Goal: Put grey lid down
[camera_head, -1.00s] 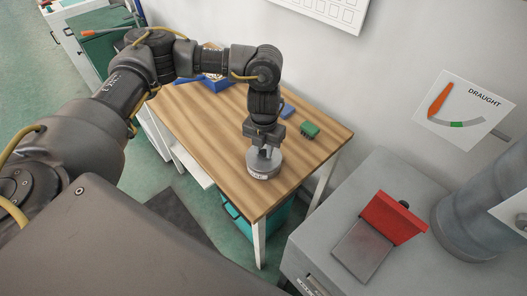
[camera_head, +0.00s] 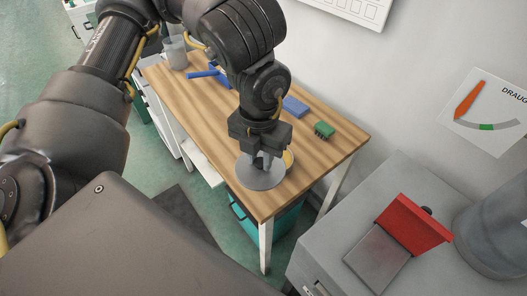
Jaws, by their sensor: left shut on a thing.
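The grey lid (camera_head: 259,180) is a round flat disc near the front end of the wooden table. My left gripper (camera_head: 262,160) points down over it and is shut on its raised middle part. The lid appears raised above the table, hiding most of what is under it. A yellowish rounded edge (camera_head: 289,160) shows just right of the lid, probably part of the tin below. My right gripper is not in view.
On the wooden table (camera_head: 330,158) lie a green block (camera_head: 324,129), a blue block (camera_head: 294,106), a blue tool (camera_head: 208,74) and a grey cup (camera_head: 175,53). A grey cabinet with a red flap (camera_head: 413,222) stands to the right.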

